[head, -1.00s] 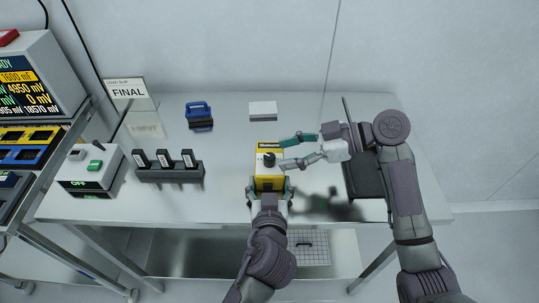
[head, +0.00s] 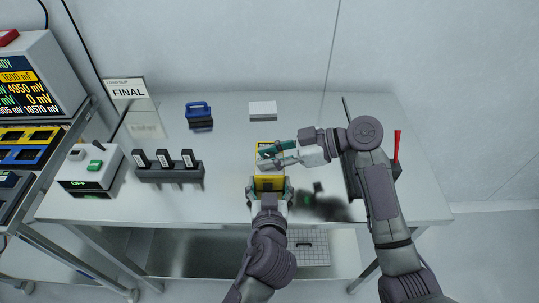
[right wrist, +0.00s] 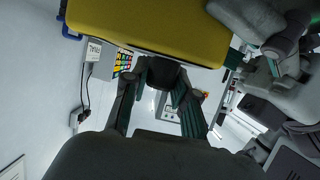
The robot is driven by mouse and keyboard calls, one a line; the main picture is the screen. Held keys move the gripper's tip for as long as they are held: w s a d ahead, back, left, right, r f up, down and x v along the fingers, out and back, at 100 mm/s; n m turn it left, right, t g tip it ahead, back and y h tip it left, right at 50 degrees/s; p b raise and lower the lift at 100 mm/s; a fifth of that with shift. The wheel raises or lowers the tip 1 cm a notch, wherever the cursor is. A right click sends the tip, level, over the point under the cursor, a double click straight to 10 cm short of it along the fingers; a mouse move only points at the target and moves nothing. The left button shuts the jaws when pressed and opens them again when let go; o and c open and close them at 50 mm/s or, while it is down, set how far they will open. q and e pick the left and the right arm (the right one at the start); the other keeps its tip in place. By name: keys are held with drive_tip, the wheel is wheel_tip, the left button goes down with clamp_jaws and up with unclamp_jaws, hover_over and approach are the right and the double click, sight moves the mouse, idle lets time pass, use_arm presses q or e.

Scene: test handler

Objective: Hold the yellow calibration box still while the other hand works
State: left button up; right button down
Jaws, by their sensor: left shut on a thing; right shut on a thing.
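The yellow calibration box (head: 258,183) stands at the front middle of the table. My left gripper (head: 270,189) is shut on its near end, with one finger on each side. My right gripper (head: 272,153) reaches in from the right over the top of the box. It is shut on the black knob, which its fingers hide in the head view. In the right wrist view the black knob (right wrist: 164,72) sits between the right gripper's fingers (right wrist: 160,92), and the yellow box (right wrist: 150,22) fills the top edge.
A dark rack (head: 170,172) with several black modules stands left of the box, beside a switch unit (head: 90,168) reading OFF. A blue-handled item (head: 199,112) and a white block (head: 263,110) lie behind. A red pointed object (head: 397,146) stands at right.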

drive_tip(key=shift+f+m+t, duration=0.1)
drive_tip(key=shift+m+t, duration=0.3)
drive_tip(key=shift+m+t+h, duration=0.3)
drive_tip(key=shift+m+t, duration=0.7)
drive_tip(key=shift+t, duration=0.2)
drive_tip(key=m+t+h, duration=0.1)
drive_tip(key=m+t, duration=0.2)
drive_tip(key=shift+s+m+t+h, duration=0.1)
drive_tip(key=shift+m+t+h, duration=0.2)
drive_tip(key=shift+h, duration=0.1)
drive_tip(key=m+t+h, duration=0.3)
drive_tip(key=m, duration=0.1)
drive_tip(key=shift+a, duration=0.1)
drive_tip(key=shift+m+t+h, duration=0.8)
drive_tip(key=shift+m+h, duration=0.2)
drive_tip(key=shift+h, duration=0.2)
drive_tip(key=c, duration=0.9)
unclamp_jaws()
